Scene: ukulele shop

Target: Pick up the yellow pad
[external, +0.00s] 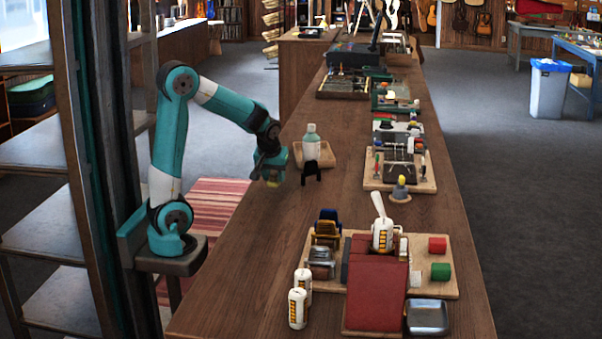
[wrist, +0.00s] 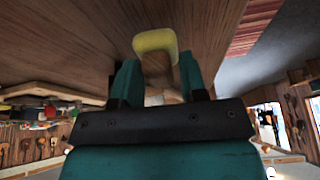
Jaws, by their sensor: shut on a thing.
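My gripper (external: 271,174) is shut on the yellow pad (external: 274,183), above the left edge of the long wooden counter. In the wrist view the yellow pad (wrist: 154,40) sticks out past the two teal fingers of my gripper (wrist: 158,80). It looks like a rounded yellow band with a brownish middle. Its lower part is hidden between the fingers.
A clear bottle (external: 311,142) stands near a wooden tray (external: 325,152) and a small black stand (external: 311,173), just right of my gripper. A wooden board (external: 443,290) with several items lies nearer. The counter (external: 255,262) in front of my arm is bare.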

